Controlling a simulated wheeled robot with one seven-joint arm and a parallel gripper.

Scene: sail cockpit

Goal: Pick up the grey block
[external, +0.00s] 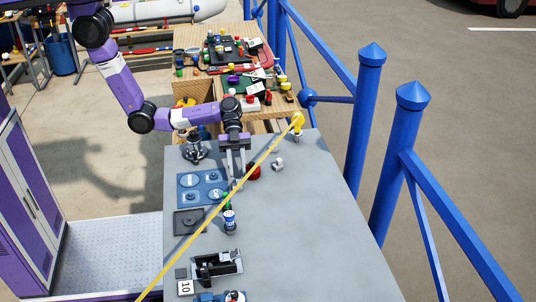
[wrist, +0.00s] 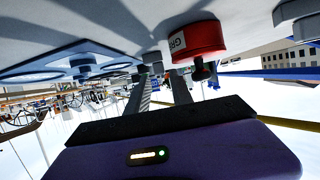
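A small light-grey piece (external: 278,165), the likeliest grey block, sits on the grey table (external: 310,220) right of a red round part (external: 254,172). Its exact shape is too small to tell. My gripper (external: 235,180) points down left of the red part, with a gap between its two fingers and nothing seen between them. In the wrist view, which looks tilted, the fingers (wrist: 160,80) are apart. The labelled red part (wrist: 198,42) is close beside the right-hand finger. A pale grey thing (wrist: 292,12) is cut off at the upper right corner and may be the same piece.
A yellow line (external: 190,247) crosses the table diagonally, passing close to my gripper. A blue panel (external: 181,201), a dark square plate (external: 188,221), a labelled bottle-like item (external: 229,218) and a black holder (external: 217,267) lie left. The table's right side is clear; blue railings (external: 393,160) stand beyond it.

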